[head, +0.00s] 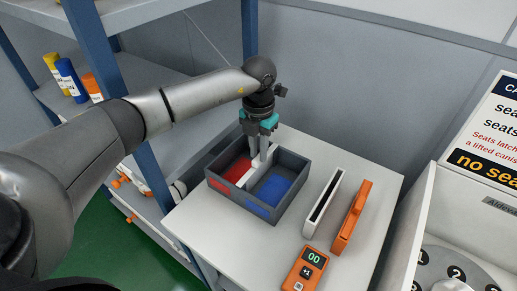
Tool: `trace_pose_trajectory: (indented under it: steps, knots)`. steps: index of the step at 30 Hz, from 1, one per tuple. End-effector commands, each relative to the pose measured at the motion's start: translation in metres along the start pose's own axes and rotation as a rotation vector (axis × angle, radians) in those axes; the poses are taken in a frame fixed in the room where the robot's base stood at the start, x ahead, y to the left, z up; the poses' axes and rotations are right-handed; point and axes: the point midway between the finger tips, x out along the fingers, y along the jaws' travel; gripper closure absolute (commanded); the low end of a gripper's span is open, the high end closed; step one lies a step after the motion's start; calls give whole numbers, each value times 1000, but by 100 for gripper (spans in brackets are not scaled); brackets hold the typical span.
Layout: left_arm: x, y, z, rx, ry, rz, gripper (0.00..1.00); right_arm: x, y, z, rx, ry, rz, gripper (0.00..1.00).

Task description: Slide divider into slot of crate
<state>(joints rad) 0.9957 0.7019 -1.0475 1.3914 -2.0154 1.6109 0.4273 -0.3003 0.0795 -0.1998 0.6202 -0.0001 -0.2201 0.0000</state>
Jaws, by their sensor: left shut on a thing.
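The dark grey crate (289,214) stands on the light table, with a red floor area on its left and a blue one on its right. The white divider (246,180) stands between the red and blue areas, inside the crate's outline. My left gripper (257,152) points down over the crate and is shut on the divider's upper part. The fingers cover part of the divider, and the slot is hidden. I cannot tell how deep the divider sits. My right gripper is not in view.
Right of the crate stand a white holder with a dark slot (323,204) and an orange holder (351,218). An orange counter reading 00 (305,268) lies at the front. A blue shelf post (92,45) rises at left; a white-walled station (424,215) stands at right.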

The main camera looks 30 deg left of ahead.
Motion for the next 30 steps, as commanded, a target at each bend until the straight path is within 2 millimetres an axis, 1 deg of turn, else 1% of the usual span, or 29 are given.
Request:
trace_pose_trajectory:
  steps: [1,9,10,17,20,23,25,30]
  knots:
    - [1,0,0,0,0,0,76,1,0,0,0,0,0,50]
    - [0,0,0,0,0,0,46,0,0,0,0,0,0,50]
    - [0,0,0,0,0,0,43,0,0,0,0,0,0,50]
    - [0,0,0,0,0,0,43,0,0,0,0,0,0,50]
    - [-5,0,0,1,-1,0,43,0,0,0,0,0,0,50]
    - [-18,0,1,1,-5,0,43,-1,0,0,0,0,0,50]
    - [-31,0,1,0,-5,0,43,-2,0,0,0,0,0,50]
    - [-73,0,1,1,-6,1,43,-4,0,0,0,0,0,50]
